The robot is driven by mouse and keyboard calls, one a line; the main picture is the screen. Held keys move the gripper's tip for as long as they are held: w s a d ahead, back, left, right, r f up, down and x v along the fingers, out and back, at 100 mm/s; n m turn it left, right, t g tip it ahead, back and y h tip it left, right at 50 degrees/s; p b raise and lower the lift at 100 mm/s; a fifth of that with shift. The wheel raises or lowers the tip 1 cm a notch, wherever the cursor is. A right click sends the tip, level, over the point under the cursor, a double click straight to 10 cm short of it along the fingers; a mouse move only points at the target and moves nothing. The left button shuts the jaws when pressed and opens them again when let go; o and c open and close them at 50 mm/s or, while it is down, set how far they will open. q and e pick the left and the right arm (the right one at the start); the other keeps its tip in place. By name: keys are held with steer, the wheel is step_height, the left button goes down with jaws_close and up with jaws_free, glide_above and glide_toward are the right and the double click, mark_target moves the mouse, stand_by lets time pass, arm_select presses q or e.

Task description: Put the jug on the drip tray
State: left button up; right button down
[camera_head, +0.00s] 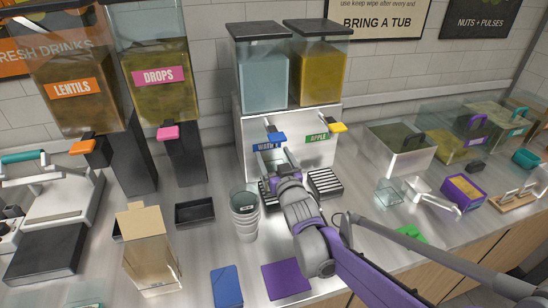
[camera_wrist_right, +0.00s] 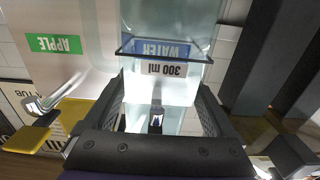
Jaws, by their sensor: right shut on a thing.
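My right gripper (camera_head: 279,166) is at the drink dispenser's front, below the blue WATER tap (camera_head: 275,136). In the right wrist view its fingers (camera_wrist_right: 160,98) are shut on a clear jug (camera_wrist_right: 164,88) marked 300 ml. The blue WATER label shows behind the jug. In the head view the gripper and arm hide the jug. A slatted drip tray (camera_head: 325,183) lies below the yellow APPLE tap (camera_head: 338,127). A second dark tray (camera_head: 264,190) shows partly beside my wrist, under the WATER side. I cannot tell whether the jug touches it. My left gripper is out of view.
A stack of cups (camera_head: 244,214) stands close to the left of my right arm. A black tray (camera_head: 195,212) and a cardboard box (camera_head: 150,252) are farther left. A purple mat (camera_head: 286,279) and a blue mat (camera_head: 227,286) lie near the front edge.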

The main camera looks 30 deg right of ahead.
steer(key=shift+f, duration=0.1)
steer(key=shift+f, duration=0.15)
jaws_free()
steer(key=shift+r, duration=0.2)
steer(key=v, duration=1.2)
steer(key=shift+f, duration=0.1)
